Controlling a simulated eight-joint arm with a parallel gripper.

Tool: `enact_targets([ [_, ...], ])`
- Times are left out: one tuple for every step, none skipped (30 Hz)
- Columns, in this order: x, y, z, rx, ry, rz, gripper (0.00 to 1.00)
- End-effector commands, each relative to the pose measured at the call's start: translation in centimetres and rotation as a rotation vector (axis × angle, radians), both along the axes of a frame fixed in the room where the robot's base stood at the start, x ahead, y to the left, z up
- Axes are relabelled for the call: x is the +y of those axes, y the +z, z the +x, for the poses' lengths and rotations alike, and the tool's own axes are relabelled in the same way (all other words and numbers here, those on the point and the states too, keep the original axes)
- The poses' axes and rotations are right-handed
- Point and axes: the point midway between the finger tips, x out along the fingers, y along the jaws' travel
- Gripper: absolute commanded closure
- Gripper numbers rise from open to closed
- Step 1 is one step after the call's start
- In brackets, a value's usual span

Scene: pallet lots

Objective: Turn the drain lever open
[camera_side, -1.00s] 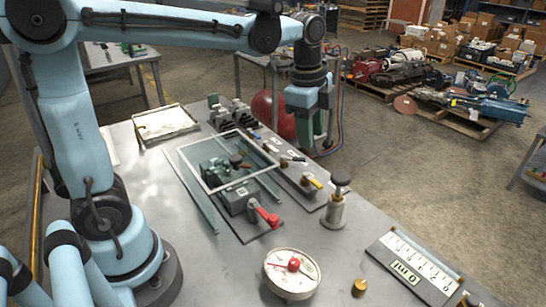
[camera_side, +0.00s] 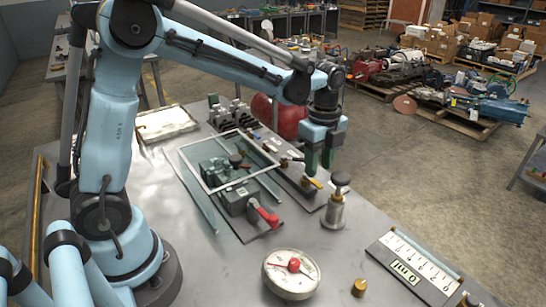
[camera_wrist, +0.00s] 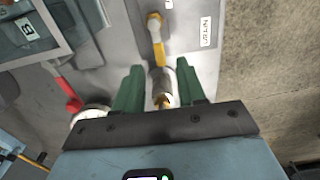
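My gripper (camera_side: 320,168) hangs above the near end of a strip of levers, its two green fingers pointing down. In the wrist view my gripper (camera_wrist: 160,76) is open, with a gap between the fingers. A yellow-handled lever (camera_wrist: 155,30) lies just beyond the fingertips, beside a white label whose text I cannot fully read; it also shows in the side view (camera_side: 313,183), just below the fingers. A grey cylinder with a brass end (camera_wrist: 161,85) appears between the fingers, apparently below them. A red-handled lever (camera_side: 265,216) sits on a dark valve block to the left. I cannot read which lever is marked drain.
A clear framed cover (camera_side: 206,184) stands over the valve block. A post with a dark knob (camera_side: 335,210) stands close to my gripper's right. A round gauge (camera_side: 291,274), a brass weight (camera_side: 359,287) and a numbered scale plate (camera_side: 414,268) are nearer the front.

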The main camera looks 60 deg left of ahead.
Motion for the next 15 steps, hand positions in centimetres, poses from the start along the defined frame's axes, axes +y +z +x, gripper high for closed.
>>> enact_targets([
  [0.0, -0.8, 0.0, 0.000, 0.000, 0.000, 0.60],
  [0.0, -1.2, 0.0, 0.000, 0.000, 0.000, 0.60],
  [0.0, -1.7, 0.0, 0.000, 0.000, 0.000, 0.60],
  [0.0, -2.1, 0.0, 0.000, 0.001, 0.000, 0.60],
  [0.0, -2.4, 0.0, 0.000, 0.001, 0.000, 0.60],
  [0.0, -2.8, 0.0, 0.000, 0.001, 0.000, 0.60],
  [0.0, -3.0, 0.0, 0.000, 0.001, 0.000, 0.60],
  [0.0, -3.2, 0.0, 0.000, 0.001, 0.000, 0.60],
  [0.0, -3.5, 0.0, 0.000, 0.001, 0.000, 0.60],
  [0.0, -3.6, 0.0, 0.000, 0.001, 0.000, 0.60],
  [0.0, -3.7, 0.0, 0.000, 0.001, 0.000, 0.60],
  [0.0, -3.8, 0.0, 0.000, 0.001, 0.000, 0.60],
  [0.0, -3.9, 0.0, 0.000, 0.001, 0.000, 0.60],
  [0.0, -3.9, 0.0, 0.000, 0.001, 0.000, 0.60],
  [0.0, -3.9, 0.0, 0.000, 0.001, 0.000, 0.60],
])
